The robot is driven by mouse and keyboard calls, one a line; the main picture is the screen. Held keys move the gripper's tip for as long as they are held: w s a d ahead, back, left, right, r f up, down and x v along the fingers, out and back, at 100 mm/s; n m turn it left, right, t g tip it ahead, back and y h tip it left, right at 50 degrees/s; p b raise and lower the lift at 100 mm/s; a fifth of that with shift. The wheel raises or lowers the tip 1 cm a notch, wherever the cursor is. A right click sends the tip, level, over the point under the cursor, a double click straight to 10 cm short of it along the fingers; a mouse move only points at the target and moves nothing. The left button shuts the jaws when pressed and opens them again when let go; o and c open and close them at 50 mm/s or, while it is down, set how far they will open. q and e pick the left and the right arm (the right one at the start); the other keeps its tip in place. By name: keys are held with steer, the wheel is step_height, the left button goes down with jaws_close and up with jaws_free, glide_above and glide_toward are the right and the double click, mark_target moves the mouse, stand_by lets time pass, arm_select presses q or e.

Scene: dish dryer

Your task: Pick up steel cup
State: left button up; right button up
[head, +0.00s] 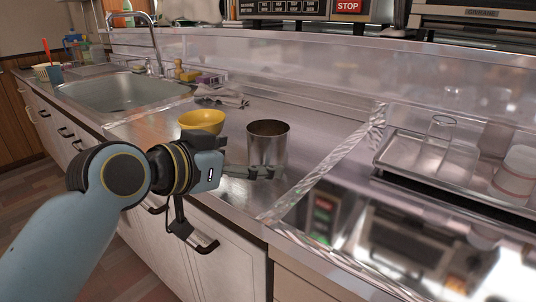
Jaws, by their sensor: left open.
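The steel cup (267,145) stands upright on the steel counter, in the middle of the head view. It is an open-topped metal cylinder. My left gripper (250,160) is just left of the cup and in front of it, with its fingers open. One finger reaches across the front of the cup's lower part. The other finger is mostly hidden behind the gripper body, so I cannot tell whether either touches the cup. My right gripper is not in view.
A yellow bowl (201,120) stands close behind the left gripper. A folded cloth (222,97) and a sink (125,92) lie farther back. At right, a tray (398,159) holds a clear glass (438,133). A raised metallic strip (335,165) crosses the counter right of the cup.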

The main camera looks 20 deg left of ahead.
mark_target(268, 154)
arm_select(q)
steer(key=shift+x, duration=1.2)
steer(key=x, duration=0.1)
steer(key=b+x, duration=0.1)
steer(key=x, duration=0.3)
steer(key=shift+w+a+f+b, duration=0.15)
steer(key=shift+w+a+b, duration=0.1)
steer(key=shift+b, duration=0.1)
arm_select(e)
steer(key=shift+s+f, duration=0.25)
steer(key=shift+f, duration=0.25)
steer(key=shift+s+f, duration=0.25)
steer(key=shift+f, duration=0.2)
arm_select(q)
steer(key=c, duration=1.5)
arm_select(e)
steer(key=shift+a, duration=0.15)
